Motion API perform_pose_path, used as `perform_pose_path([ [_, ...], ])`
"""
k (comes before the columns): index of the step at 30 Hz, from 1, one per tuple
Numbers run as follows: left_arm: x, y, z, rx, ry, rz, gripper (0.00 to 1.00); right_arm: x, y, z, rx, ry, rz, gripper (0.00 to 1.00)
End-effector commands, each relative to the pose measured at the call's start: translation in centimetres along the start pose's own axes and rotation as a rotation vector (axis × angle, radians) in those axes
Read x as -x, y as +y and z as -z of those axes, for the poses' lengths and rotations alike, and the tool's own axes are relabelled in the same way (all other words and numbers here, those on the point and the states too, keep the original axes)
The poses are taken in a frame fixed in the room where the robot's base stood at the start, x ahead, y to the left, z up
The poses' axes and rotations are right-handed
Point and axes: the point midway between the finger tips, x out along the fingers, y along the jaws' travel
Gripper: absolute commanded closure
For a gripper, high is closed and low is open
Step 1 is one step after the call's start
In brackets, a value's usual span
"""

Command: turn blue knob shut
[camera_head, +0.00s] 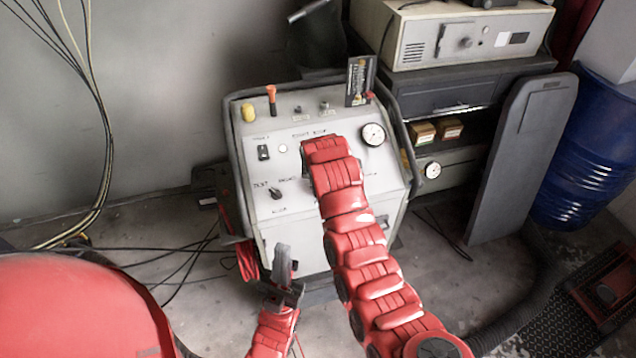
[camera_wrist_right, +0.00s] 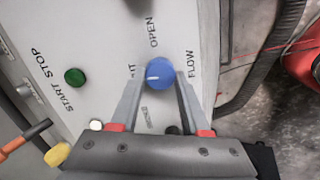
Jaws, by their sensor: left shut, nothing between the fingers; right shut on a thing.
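The blue knob (camera_wrist_right: 159,73) is on the light panel in the right wrist view. Its white mark points left, toward a partly covered label ending in "T"; "OPEN" is printed above it. My right gripper (camera_wrist_right: 159,86) is shut on the knob, one finger on each side. In the head view my right arm covers the knob and the right gripper. My left gripper (camera_head: 284,264) is shut and empty, low in front of the grey control cabinet (camera_head: 292,241).
A green button (camera_wrist_right: 75,77) and an orange-handled lever (camera_wrist_right: 25,138) are on the panel. A gauge (camera_head: 373,134) and black selector switch (camera_head: 275,193) flank my right arm. A grey upright board (camera_head: 520,160) and blue barrel (camera_head: 590,150) stand right. Cables lie on the left floor.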

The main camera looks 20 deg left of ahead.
Motion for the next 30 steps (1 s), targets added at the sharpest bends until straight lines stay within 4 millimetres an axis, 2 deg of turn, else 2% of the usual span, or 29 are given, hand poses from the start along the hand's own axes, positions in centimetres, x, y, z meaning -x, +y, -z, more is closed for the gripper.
perform_pose_path([
  [9, 0.12, 0.01, -0.02, 0.000, 0.000, 0.000, 1.00, -0.10, -0.17, -0.02, 0.092, -0.005, -0.006, 1.00],
  [23, 0.12, 0.01, -0.02, 0.000, 0.000, 0.000, 1.00, -0.09, -0.19, 0.03, 0.104, -0.004, -0.007, 1.00],
  [24, 0.11, 0.01, -0.02, 0.000, 0.000, 0.000, 1.00, -0.09, -0.19, 0.03, 0.104, -0.004, -0.007, 0.51],
  [28, 0.12, 0.01, -0.01, 0.000, 0.000, 0.000, 1.00, -0.06, -0.15, 0.03, 0.104, -0.004, -0.008, 0.27],
  [30, 0.11, 0.01, -0.02, 0.000, 0.000, 0.000, 1.00, -0.05, -0.13, 0.03, 0.103, -0.004, -0.009, 0.24],
])
